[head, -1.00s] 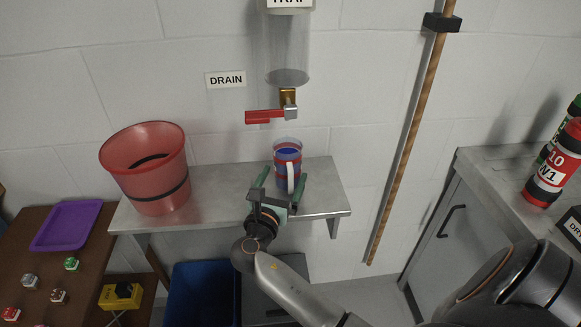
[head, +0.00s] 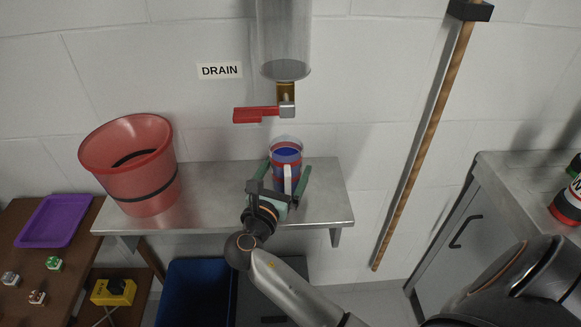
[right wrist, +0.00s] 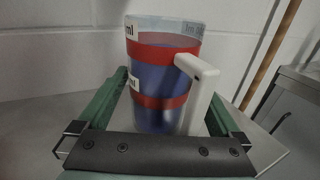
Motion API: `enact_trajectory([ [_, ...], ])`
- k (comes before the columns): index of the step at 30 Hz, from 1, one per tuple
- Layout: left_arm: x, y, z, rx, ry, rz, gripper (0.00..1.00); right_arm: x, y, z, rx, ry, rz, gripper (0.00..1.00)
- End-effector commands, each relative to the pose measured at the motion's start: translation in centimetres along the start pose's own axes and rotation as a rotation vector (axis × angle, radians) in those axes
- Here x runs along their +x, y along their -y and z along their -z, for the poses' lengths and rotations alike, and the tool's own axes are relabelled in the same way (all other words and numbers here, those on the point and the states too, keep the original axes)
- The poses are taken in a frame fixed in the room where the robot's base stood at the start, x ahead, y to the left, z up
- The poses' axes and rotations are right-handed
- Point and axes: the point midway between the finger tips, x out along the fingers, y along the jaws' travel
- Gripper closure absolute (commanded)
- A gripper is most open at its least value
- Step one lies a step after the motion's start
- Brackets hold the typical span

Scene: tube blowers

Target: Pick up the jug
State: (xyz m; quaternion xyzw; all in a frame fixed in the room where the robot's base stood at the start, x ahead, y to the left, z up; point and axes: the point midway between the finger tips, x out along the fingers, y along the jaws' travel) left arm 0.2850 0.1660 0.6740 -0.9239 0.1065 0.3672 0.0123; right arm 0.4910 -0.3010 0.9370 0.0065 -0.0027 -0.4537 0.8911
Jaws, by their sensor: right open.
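The jug (head: 287,157) is a clear cup with blue contents, red bands and a white handle. It stands upright on the metal shelf (head: 225,205), below the drain valve. It also fills the middle of the right wrist view (right wrist: 155,85), its handle toward the right and near side. My right gripper (head: 285,182) is open with its green fingers on either side of the jug, the handle between them. In the right wrist view a gap shows beside the jug on the right; contact on the left cannot be told. My left gripper is not in view.
A red bucket (head: 125,185) with a black band stands at the shelf's left. A clear tube (head: 284,45) with a red-handled valve (head: 258,114) hangs above the jug. A wooden pole (head: 425,145) stands right of the shelf. A blue bin (head: 195,295) is below.

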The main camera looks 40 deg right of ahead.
Motion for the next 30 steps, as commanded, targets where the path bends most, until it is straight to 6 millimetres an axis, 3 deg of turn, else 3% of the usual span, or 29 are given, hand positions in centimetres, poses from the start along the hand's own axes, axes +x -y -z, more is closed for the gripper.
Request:
enact_trajectory([
  [10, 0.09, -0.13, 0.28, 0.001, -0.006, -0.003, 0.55, -0.18, -0.03, 0.01, 0.0, -0.001, 0.0, 0.02],
  [30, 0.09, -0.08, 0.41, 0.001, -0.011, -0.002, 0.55, -0.16, -0.03, 0.0, 0.0, 0.0, 0.0, 0.78],
])
